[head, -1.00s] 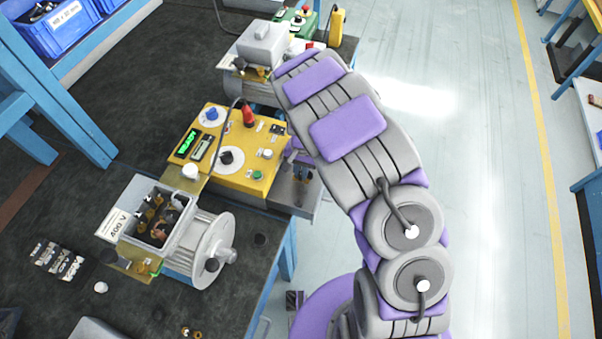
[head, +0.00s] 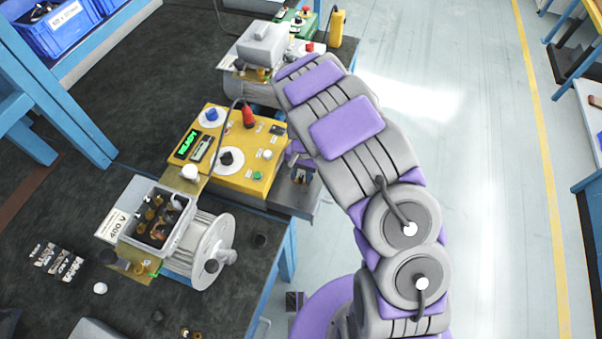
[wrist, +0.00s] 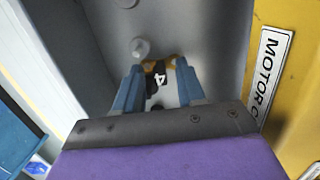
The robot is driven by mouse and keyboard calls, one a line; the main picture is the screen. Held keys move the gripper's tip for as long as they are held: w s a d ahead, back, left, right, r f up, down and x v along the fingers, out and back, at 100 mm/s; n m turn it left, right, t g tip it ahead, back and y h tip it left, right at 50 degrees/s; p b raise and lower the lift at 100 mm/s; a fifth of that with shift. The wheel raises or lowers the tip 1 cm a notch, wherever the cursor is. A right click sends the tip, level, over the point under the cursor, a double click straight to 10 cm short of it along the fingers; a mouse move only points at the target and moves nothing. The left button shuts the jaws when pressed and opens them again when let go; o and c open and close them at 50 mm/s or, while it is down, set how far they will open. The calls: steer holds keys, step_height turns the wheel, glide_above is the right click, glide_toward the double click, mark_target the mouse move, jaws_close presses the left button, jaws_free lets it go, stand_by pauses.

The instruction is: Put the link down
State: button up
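In the wrist view, my gripper (wrist: 160,80) points down into a grey metal tray (wrist: 212,50), with its two blue-grey fingers apart. A brass-coloured link (wrist: 172,62) lies between and just past the fingertips, next to a dark piece with a white "4" (wrist: 159,72). I cannot tell whether the fingers press on the link or stand clear of it. In the head view, the tray (head: 297,196) is at the right side of the yellow control box (head: 240,178). My arm hides most of the gripper there, and I cannot make out the link.
A motor with an open terminal box (head: 158,220) stands on the dark bench left of the tray. A pale round peg (wrist: 139,48) rises close to the fingertips.

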steer(key=shift+r, duration=0.1)
step_height(320, 180, up, 11)
steer(key=w+p, duration=0.1)
steer(key=p, duration=0.2)
steer(key=s+d+r, duration=0.5)
steer(key=d+r, duration=0.1)
steer(key=r, duration=0.4)
steer(key=s+d+r+n, duration=0.1)
steer(key=s+d+r, duration=0.1)
steer(key=s, duration=0.7)
steer(key=s+d+r+n, duration=0.1)
steer(key=s+r, duration=0.4)
steer(key=s, duration=0.5)
steer(key=s+d+r+n, duration=0.2)
steer(key=s+d+r, duration=0.1)
steer(key=s, duration=0.6)
steer(key=shift+s+d+r, duration=0.15)
steer(key=shift+d+r, duration=0.1)
steer(key=shift+d, duration=0.35)
